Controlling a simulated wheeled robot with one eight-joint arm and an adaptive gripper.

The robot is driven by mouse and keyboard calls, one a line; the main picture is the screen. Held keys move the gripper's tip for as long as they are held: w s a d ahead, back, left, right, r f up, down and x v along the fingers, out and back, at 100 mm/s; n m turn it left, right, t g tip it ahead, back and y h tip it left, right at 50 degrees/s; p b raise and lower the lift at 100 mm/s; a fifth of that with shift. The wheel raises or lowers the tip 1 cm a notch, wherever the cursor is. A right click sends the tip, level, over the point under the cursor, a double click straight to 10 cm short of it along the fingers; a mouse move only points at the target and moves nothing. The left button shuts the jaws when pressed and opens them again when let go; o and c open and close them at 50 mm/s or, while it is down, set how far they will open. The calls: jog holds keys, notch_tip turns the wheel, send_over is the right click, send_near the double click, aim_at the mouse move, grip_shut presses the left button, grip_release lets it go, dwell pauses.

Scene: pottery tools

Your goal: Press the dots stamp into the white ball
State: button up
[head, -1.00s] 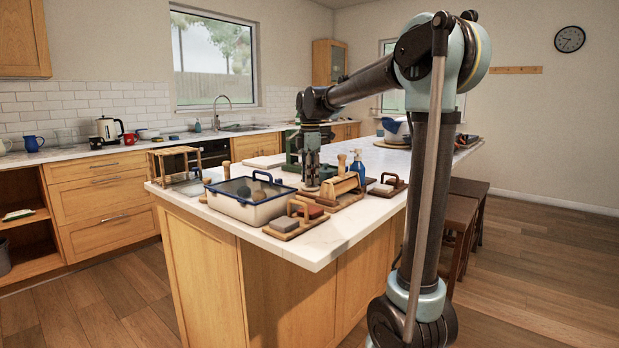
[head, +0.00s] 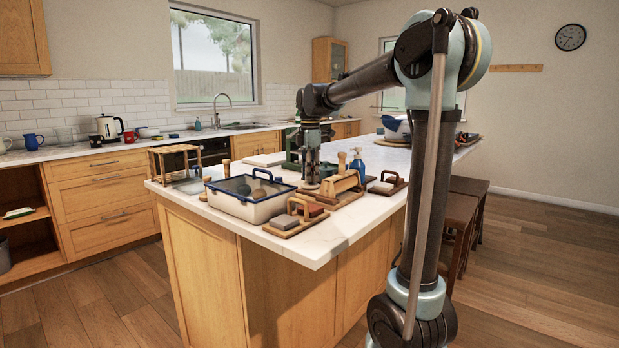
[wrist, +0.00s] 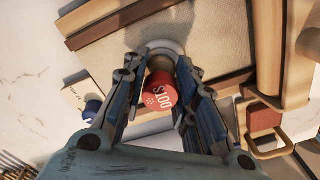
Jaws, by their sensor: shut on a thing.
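My gripper (wrist: 160,75) is shut on the dots stamp (wrist: 158,95), whose red end with the word DOTS and a dot pattern faces the wrist camera. A pale rounded edge (wrist: 165,47), which may be the white ball, shows just beyond the stamp between the fingertips. The stamp hides most of it, so I cannot tell whether they touch. In the head view my gripper (head: 311,178) points down low over the island worktop, behind the blue-rimmed tub. The stamp and ball cannot be made out there.
The blue-rimmed tub (head: 248,207) stands close in front of my gripper. The worktop's front corner (head: 318,252) is clear.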

jog(key=shift+r, duration=2.65)
